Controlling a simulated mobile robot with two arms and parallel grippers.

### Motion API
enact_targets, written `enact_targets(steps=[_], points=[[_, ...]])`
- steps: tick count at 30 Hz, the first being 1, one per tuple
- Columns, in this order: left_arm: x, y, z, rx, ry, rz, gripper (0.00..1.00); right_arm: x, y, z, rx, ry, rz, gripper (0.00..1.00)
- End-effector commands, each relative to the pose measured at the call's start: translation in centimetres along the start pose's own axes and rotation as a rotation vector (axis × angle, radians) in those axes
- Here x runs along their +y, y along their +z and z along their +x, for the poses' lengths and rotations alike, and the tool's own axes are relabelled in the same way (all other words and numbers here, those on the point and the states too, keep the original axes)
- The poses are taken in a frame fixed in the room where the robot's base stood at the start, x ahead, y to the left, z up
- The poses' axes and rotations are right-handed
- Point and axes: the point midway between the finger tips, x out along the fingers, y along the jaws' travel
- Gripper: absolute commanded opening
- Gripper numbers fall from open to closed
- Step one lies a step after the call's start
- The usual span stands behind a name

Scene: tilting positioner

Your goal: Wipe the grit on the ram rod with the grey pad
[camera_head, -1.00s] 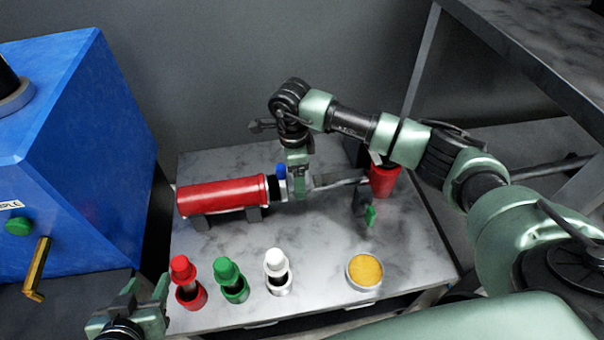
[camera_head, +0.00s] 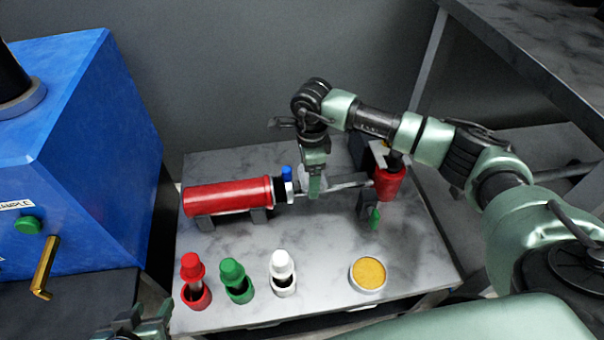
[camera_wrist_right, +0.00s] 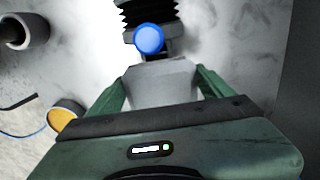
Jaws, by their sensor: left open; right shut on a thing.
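The red ram cylinder (camera_head: 228,196) lies on the table with a black bellows and a blue knob (camera_head: 287,172) at its right end. The pale ram rod (camera_head: 352,181) runs right from there toward a red part (camera_head: 389,183). My right gripper (camera_head: 315,188) is over the rod, just right of the knob. In the right wrist view it is shut on the grey pad (camera_wrist_right: 160,84), beside the blue knob (camera_wrist_right: 149,39). The pad hides the rod under it; I cannot make out grit. My left gripper (camera_head: 140,325) is open, partly cut off at the bottom left.
Red (camera_head: 194,280), green (camera_head: 235,280) and white (camera_head: 283,272) capped bottles stand along the table's front, left of a round tin with yellow contents (camera_head: 368,274). A green-tipped part (camera_head: 374,217) stands near the rod. A blue machine (camera_head: 90,150) stands left.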

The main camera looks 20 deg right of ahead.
Motion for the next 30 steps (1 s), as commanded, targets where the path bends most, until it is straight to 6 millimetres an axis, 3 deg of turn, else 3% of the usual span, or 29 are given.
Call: enact_targets(steps=[9, 30], points=[[-0.1, 0.8, -0.1, -0.036, -0.001, -0.001, 0.45, 0.0, -2.1, 0.1, 0.004, 0.0, 0.002, 0.16], [-0.1, 0.3, -0.1, -0.013, -0.002, -0.001, 0.45, 0.0, -6.3, 0.4, 0.006, 0.0, 0.004, 0.16]])
